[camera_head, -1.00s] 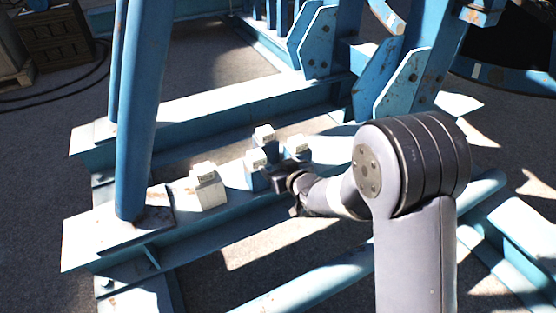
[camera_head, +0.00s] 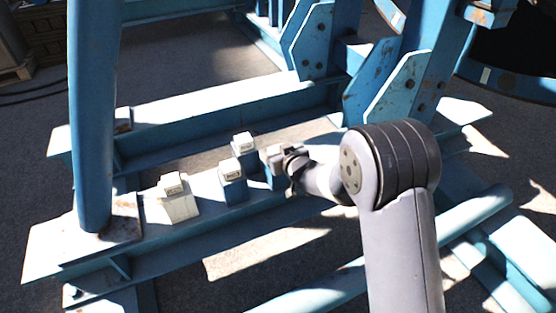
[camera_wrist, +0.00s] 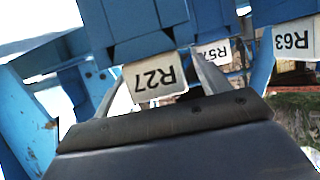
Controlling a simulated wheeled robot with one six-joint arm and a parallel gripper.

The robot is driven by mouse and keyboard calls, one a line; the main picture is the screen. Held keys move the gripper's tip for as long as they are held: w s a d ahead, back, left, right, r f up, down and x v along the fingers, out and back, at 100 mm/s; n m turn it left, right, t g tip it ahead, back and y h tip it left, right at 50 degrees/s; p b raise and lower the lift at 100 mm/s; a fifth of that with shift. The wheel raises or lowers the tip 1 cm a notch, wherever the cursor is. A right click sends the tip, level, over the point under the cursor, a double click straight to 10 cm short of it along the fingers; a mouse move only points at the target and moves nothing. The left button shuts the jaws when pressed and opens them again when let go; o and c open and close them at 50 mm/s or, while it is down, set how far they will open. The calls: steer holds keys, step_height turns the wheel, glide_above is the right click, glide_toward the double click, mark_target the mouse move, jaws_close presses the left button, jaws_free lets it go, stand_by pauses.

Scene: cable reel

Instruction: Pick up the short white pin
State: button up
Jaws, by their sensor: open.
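The short white pin (camera_head: 180,207) stands upright on the blue beam in the head view, with a pale label on its top. My gripper (camera_head: 284,160) is well to its right, at the rightmost of several blue pins (camera_head: 272,170), and partly covers that pin. In the wrist view my open gripper (camera_wrist: 155,72) has a finger on either side of a blue pin (camera_wrist: 145,25) with an upside-down label R27 (camera_wrist: 155,80). Whether the fingers touch it I cannot tell. The white pin is not recognisable in the wrist view.
Two more blue pins, one nearer (camera_head: 233,188) and one farther back (camera_head: 244,150), stand between the white pin and my gripper. A thick blue post (camera_head: 94,120) rises left of the white pin. Labels R57 (camera_wrist: 212,53) and R63 (camera_wrist: 294,40) show in the wrist view.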

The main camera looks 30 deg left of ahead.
steer(key=shift+r, duration=0.1)
steer(key=c, duration=1.4)
